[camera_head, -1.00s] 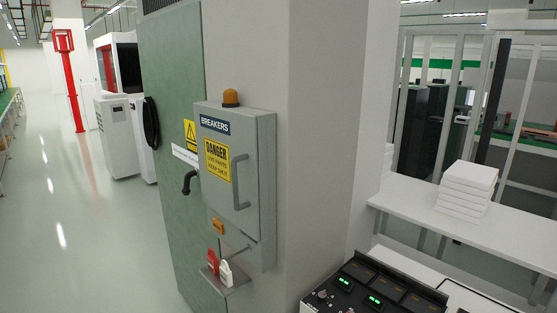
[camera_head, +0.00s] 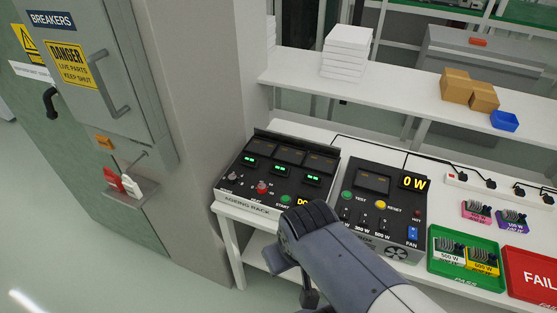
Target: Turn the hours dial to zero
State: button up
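The ageing rack (camera_head: 252,208), a black sloped control box, stands on the white bench at centre. The small labels are too blurred to tell which is the hours dial, and no dial setting can be read. A green START button (camera_head: 285,198) is further right. My arm comes in from the lower right and hides the rack's front right corner. My gripper's fingers do not show.
A load box (camera_head: 373,205) reading 0 W stands right of the rack. Further right are a green PASS tray (camera_head: 468,279) and a red FAIL tray (camera_head: 535,270). A grey breaker cabinet (camera_head: 135,75) on a pillar stands left. White boxes (camera_head: 346,52) sit on the shelf behind.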

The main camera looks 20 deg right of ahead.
aim_at(232, 179)
jog(key=i+j+z, duration=0.2)
jog(key=i, duration=0.2)
jog(key=i+j+z, duration=0.15)
jog(key=i+j, duration=0.15)
jog(key=i, duration=0.1)
